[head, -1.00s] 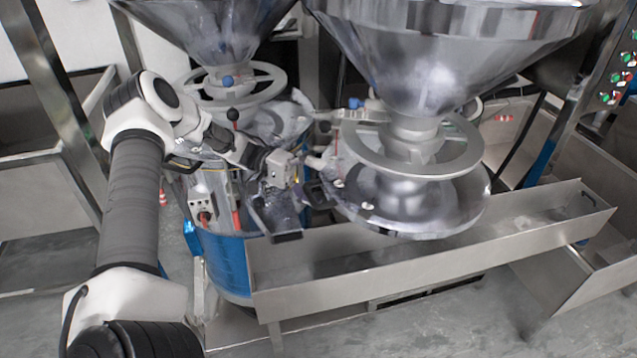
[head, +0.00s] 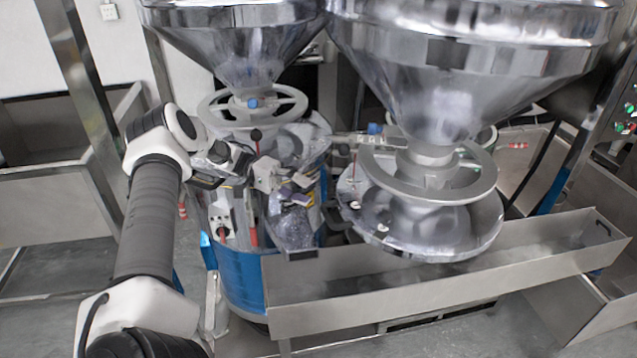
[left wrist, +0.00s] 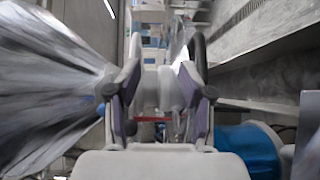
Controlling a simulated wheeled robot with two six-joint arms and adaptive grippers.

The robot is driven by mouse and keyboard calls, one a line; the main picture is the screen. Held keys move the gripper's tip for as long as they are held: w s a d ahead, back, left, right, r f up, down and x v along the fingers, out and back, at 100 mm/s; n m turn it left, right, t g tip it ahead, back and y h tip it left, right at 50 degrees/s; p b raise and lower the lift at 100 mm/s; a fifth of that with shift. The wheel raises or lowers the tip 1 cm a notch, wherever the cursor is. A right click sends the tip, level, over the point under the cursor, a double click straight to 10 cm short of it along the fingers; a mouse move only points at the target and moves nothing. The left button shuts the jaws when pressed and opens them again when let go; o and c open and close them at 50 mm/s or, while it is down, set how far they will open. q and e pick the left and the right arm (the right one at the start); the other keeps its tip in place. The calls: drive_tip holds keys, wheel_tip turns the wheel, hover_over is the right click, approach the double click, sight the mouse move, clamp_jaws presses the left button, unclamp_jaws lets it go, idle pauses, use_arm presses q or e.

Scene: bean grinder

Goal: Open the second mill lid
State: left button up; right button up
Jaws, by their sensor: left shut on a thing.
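Two mills stand under steel hoppers. The left mill (head: 236,272) has a blue lower body and a grey handwheel (head: 215,112) on top. The right mill has a larger grey handwheel (head: 385,182) above a round metal pan (head: 470,235). My right gripper is out of view.
A long steel trough (head: 360,300) runs below both mills. The hoppers (head: 235,45) hang close above, the right one (head: 455,85) larger. A control panel with lit buttons (head: 624,120) is at the far right.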

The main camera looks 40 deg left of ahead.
use_arm(q)
drive_tip(key=shift+d+f+p, duration=0.15)
drive_tip(key=shift+f+p, duration=0.2)
drive_tip(key=shift+f, duration=0.05)
idle(0.4)
drive_tip(key=shift+r, duration=0.15)
